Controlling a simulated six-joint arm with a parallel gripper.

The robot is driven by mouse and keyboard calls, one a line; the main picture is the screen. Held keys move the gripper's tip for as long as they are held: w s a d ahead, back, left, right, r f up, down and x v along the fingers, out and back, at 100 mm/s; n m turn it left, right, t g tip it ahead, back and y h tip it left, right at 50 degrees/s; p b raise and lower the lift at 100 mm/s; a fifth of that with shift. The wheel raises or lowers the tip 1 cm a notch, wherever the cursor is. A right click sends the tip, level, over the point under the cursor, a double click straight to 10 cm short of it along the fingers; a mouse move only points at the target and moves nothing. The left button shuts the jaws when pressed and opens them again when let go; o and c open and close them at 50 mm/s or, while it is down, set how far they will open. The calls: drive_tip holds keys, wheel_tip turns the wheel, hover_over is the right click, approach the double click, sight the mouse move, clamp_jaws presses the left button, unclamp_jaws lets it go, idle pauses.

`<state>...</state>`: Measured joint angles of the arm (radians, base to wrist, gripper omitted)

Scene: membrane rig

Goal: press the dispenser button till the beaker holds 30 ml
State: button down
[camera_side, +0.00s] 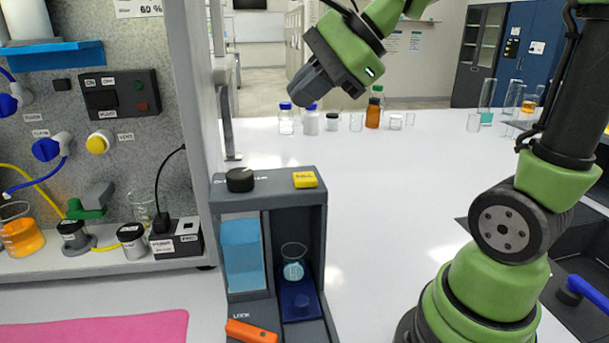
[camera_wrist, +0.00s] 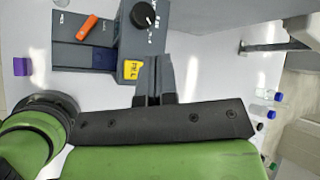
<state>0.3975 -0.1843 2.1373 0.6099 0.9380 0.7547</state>
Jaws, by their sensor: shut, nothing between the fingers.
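The grey dispenser (camera_side: 318,215) stands on the white bench with a yellow button (camera_side: 305,180) on its top right. The button also shows in the wrist view (camera_wrist: 131,69), just left of the fingertips. A small glass beaker (camera_side: 293,254) stands upright in the right bay with some pale blue liquid in it; its level marks are too small to read. My gripper (camera_side: 297,98) is shut and empty, well above the dispenser and apart from the button. Its fingers also show in the wrist view (camera_wrist: 155,88). The beaker is hidden in the wrist view.
A black knob (camera_side: 240,180) sits left of the button. A blue tank (camera_side: 242,252) fills the left bay, and an orange lever (camera_side: 251,331) lies at the front. A grey panel (camera_side: 190,110) rises at left. Bottles (camera_side: 311,121) stand far back; the bench right of the dispenser is clear.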

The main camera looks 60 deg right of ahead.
sight(306, 178)
drive_tip(key=shift+f, duration=0.1)
drive_tip(key=shift+f, duration=4.35)
drive_tip(key=shift+f, duration=0.4)
drive_tip(key=shift+f, duration=0.6)
drive_tip(key=shift+r, duration=1.05)
drive_tip(key=shift+r, duration=2.5)
